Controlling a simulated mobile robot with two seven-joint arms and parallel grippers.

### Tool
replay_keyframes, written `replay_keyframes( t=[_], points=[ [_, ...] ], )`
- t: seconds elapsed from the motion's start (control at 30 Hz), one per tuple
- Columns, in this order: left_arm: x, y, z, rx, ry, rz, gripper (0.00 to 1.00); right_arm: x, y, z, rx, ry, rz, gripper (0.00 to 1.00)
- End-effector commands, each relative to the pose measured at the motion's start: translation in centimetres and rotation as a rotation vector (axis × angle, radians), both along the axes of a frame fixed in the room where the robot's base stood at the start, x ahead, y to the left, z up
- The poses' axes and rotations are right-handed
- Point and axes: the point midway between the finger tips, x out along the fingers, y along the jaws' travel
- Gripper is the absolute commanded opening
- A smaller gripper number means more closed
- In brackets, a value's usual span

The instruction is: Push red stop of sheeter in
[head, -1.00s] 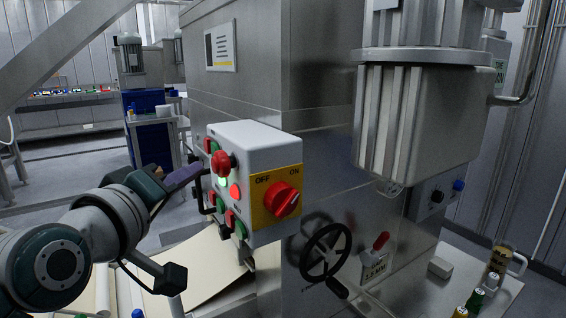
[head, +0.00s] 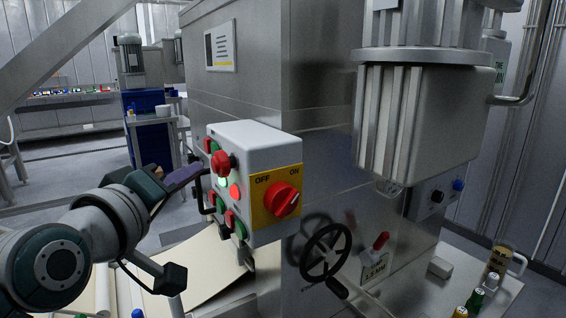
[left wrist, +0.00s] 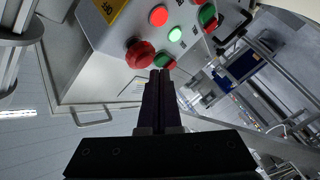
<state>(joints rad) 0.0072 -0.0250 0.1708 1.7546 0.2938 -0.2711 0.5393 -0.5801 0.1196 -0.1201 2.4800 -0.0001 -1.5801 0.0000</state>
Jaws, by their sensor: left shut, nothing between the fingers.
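The sheeter's control box (head: 262,146) is pale grey with buttons on its left face. The red stop (head: 222,163) is a mushroom button standing out from that face, near its top; it also shows in the left wrist view (left wrist: 139,54). My left gripper (head: 198,172) is shut and empty, its fingertips pointing at the button face just left of the stop. In the left wrist view the shut fingertips (left wrist: 160,74) lie beside the stop, below a green-and-red button (left wrist: 163,60). I cannot tell whether they touch anything. My right gripper is not in view.
A red rotary switch (head: 284,200) sits on a yellow plate on the box front. A black handwheel (head: 326,252) and a red-handled lever (head: 380,241) are below. A dark handle bar (head: 202,192) stands out beside the buttons. A dough sheet (head: 205,262) lies under my left arm.

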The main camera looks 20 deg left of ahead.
Motion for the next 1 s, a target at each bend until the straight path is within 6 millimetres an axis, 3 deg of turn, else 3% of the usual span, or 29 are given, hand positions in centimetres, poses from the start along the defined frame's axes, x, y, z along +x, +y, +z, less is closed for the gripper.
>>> replay_keyframes(
  t=[1.0],
  points=[
    [0.94, -0.79, -0.02, -0.001, 0.0, 0.0, 0.0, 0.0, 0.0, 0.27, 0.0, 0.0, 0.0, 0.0]
  ],
)
